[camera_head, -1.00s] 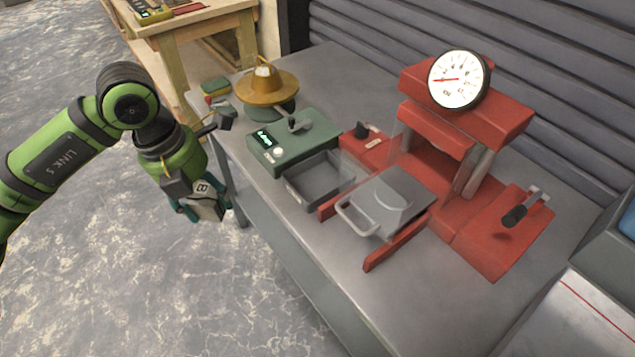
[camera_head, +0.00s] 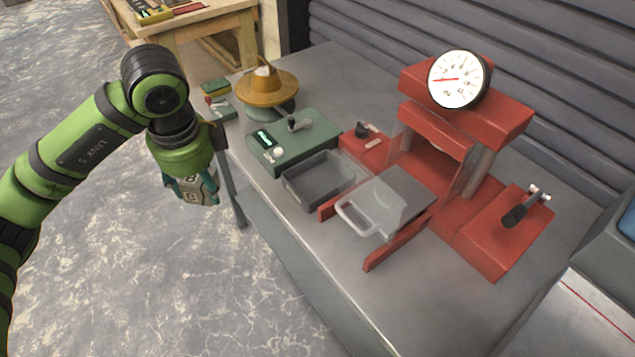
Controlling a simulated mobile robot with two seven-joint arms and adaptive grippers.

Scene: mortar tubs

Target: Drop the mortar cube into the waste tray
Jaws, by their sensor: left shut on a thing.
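The mortar cube (camera_head: 205,190) is a small pale grey block with dark markings on its faces. It is held between the teal fingers of my left gripper (camera_head: 193,196), which points down, out over the floor left of the bench. The fingers hide part of the cube. The waste tray (camera_head: 306,197) appears to be the dark grey, open, shallow tray on the bench, in front of the green device; it looks empty. My gripper is left of this tray and clear of it. My right gripper is not in view.
A red press (camera_head: 465,130) with a round dial stands right of the tray, with a clear handled guard (camera_head: 372,215) at its front. A green device (camera_head: 293,140) is behind the tray. A brass-coloured round stand (camera_head: 267,88) is farther back. The front bench top (camera_head: 320,262) is bare.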

